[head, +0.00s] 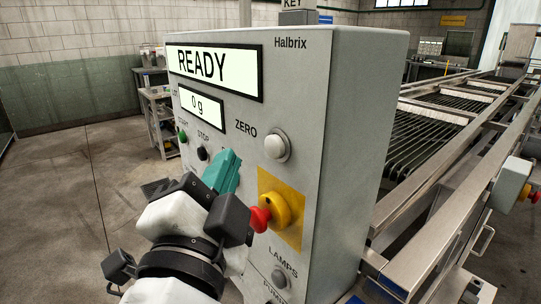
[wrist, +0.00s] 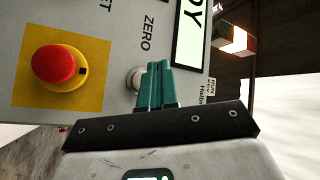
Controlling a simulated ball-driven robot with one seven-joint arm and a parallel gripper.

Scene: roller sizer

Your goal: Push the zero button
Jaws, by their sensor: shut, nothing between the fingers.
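The zero button (head: 277,146) is a round pale button in a metal ring on the front of a grey Halbrix control box (head: 345,130), right of the label ZERO. My gripper (head: 229,158) has teal fingers closed together with nothing between them. In the head view the fingers show left of and slightly below the button. In the wrist view the fingertips (wrist: 158,66) overlap the right side of the zero button (wrist: 133,80), which is partly hidden behind them. I cannot tell whether they touch the panel.
A red emergency stop (head: 261,219) on a yellow plate sits just below the zero button. The green start button (head: 183,136) and black stop button (head: 202,154) are to the left. The display (head: 214,71) reads READY, with 0 g below. The roller conveyor (head: 440,125) stands at right.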

